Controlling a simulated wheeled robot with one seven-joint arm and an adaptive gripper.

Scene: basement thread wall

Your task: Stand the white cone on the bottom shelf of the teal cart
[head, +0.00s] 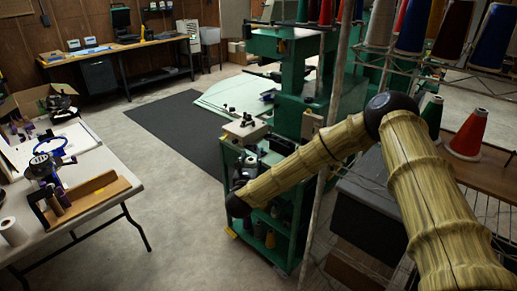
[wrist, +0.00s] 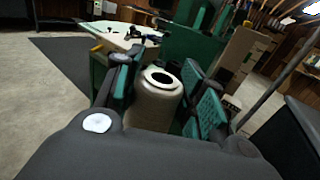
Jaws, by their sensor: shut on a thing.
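A pale cream-white cone (wrist: 152,105) with a dark round opening at its top is between the teal-padded fingers of my gripper (wrist: 158,72) in the wrist view. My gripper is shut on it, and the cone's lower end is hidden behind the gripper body. In the head view my gripper (head: 243,172) is dark and small, at the left side of the teal cart (head: 285,264); I cannot make out the cone there. The cart's lower shelves show below my arm, with dark and yellowish things on them; the arm hides part of them.
A white table (head: 98,208) with tools and a paper roll stands at the left. Red and green cones (head: 470,137) stand on a rack at the right. A thin pole (head: 325,150) rises beside the cart. Grey floor (head: 190,220) between table and cart is clear.

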